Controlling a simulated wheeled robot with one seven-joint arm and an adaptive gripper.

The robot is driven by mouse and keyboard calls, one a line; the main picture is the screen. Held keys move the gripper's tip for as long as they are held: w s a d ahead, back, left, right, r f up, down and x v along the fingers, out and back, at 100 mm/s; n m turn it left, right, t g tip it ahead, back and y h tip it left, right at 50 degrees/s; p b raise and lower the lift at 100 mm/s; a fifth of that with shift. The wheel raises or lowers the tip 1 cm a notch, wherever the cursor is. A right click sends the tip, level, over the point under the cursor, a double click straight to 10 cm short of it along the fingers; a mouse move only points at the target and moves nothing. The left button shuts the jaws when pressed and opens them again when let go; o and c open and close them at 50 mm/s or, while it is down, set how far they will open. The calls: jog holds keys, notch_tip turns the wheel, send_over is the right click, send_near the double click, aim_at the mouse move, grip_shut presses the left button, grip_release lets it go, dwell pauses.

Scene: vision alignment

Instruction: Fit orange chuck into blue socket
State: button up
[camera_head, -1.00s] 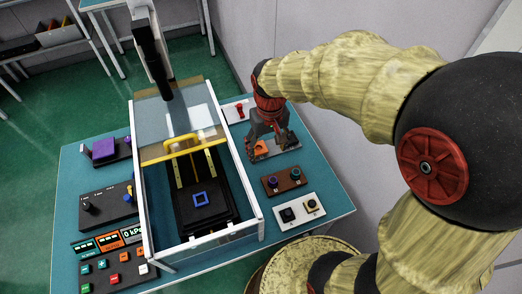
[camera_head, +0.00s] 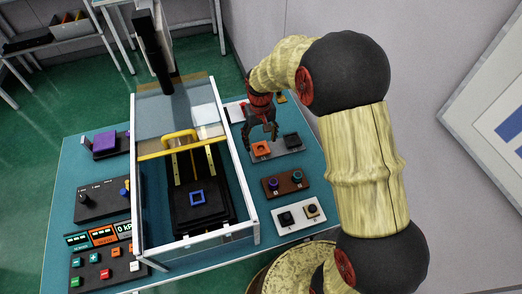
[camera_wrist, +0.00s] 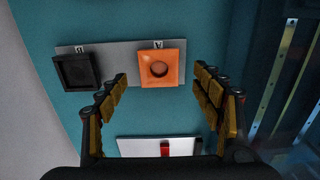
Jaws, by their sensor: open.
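The orange chuck (camera_head: 261,149), a square block with a round hole, sits on a grey plate at the position marked A. In the wrist view the chuck (camera_wrist: 160,63) lies ahead of and between my open fingers, apart from them. My gripper (camera_head: 261,138) is open and empty just above and behind the chuck; it also shows in the wrist view (camera_wrist: 165,95). The blue socket (camera_head: 197,198) is a square blue outline on a black block inside the clear-walled enclosure.
A black square block (camera_head: 291,140) sits beside the chuck at position B. The enclosure's white frame (camera_head: 240,180) and yellow handle (camera_head: 180,139) stand left of my gripper. Brown (camera_head: 284,183) and white (camera_head: 300,214) knob panels lie nearer the front. A purple block (camera_head: 104,142) is at far left.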

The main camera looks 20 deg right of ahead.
aim_at(261, 149)
notch_tip(261, 149, down, 4)
jog(key=shift+r+b, duration=0.1)
jog(key=shift+b, duration=0.45)
jog(key=shift+c, duration=1.4)
jog(key=c, duration=1.1)
jog(key=shift+r, duration=0.15)
